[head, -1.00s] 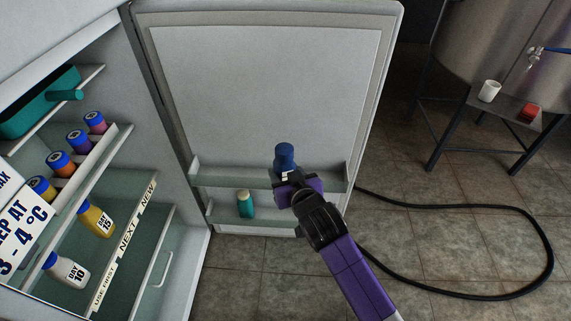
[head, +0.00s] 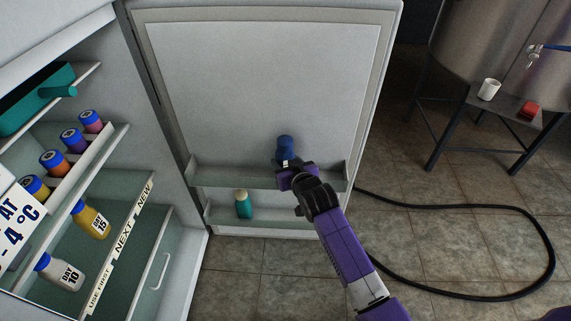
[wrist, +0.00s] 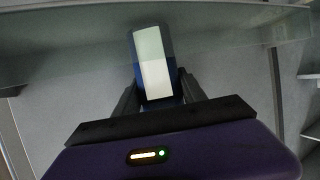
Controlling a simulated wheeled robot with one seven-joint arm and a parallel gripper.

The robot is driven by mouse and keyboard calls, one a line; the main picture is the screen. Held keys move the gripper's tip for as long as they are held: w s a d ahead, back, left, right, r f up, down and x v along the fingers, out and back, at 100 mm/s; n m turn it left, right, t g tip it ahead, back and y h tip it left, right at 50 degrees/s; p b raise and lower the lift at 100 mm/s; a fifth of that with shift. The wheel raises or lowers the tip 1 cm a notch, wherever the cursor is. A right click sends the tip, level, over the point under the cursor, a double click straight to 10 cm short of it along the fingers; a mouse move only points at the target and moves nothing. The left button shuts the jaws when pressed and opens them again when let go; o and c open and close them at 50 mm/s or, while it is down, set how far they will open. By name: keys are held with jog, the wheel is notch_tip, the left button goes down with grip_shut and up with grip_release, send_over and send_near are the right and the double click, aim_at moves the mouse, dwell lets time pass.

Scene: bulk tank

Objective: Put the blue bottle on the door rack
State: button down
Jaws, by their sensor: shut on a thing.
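The blue bottle (head: 286,147) is upright in my gripper (head: 287,167), at the upper rack (head: 225,180) of the open fridge door. In the head view its lower part is hidden by my gripper, so I cannot tell whether it rests on the rack floor. In the wrist view the bottle (wrist: 153,62) shows a pale label and sits between the two dark fingers (wrist: 160,98), which are shut on it. The rack's clear wall (wrist: 60,62) crosses behind or around it.
A teal bottle (head: 243,204) with a cream cap stands in the lower door rack. The fridge at left holds several small bottles (head: 55,162), a yellow bottle (head: 92,220) and a white bottle (head: 60,270). A black hose (head: 480,207) lies on the floor at right.

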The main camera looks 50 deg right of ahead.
jog(key=shift+w+d+f, duration=0.15)
jog(key=shift+d+f, duration=0.05)
jog(key=shift+f, duration=0.15)
jog(key=shift+f, duration=0.15)
jog(key=c, duration=0.7)
grip_release()
jog(key=shift+o, duration=0.2)
